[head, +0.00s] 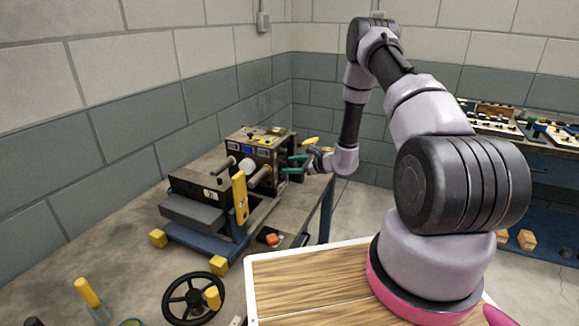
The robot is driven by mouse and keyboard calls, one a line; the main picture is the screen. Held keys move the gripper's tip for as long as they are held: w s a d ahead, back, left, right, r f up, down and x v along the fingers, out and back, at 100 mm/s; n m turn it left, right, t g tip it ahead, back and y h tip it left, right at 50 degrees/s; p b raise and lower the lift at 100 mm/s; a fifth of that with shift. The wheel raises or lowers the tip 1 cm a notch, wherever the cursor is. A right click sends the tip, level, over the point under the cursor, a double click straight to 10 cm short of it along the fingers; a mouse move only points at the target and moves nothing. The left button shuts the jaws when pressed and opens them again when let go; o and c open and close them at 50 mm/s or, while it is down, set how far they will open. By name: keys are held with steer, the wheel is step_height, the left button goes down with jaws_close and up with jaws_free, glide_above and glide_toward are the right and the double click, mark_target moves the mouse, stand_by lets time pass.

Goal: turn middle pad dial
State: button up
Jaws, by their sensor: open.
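A dark machine (274,146) stands on the grey workbench (130,218), left of centre. Its front has a small blue display and pale round parts, one of them a large light cylinder (248,166). Which of these is the middle pad dial I cannot tell; the parts are small, and the far right side of the machine is partly covered by my gripper. My gripper (293,164) is open, with its teal fingers pointing left at the machine's right side. Its fingers look empty. Whether they touch the machine cannot be told from this view.
A yellow upright lever (240,197) and a blue base frame (205,243) with yellow blocks stand before the machine. A black handwheel (193,299) and a yellow-handled tool (87,292) are nearer. A red button (272,239) sits by the bench edge. Shelving (548,158) stands at right.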

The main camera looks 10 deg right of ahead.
steer(key=shift+w+a+f, duration=0.2)
steer(key=shift+w+a, duration=0.1)
steer(key=shift+a, duration=0.1)
steer(key=shift+c, duration=0.3)
jaws_close()
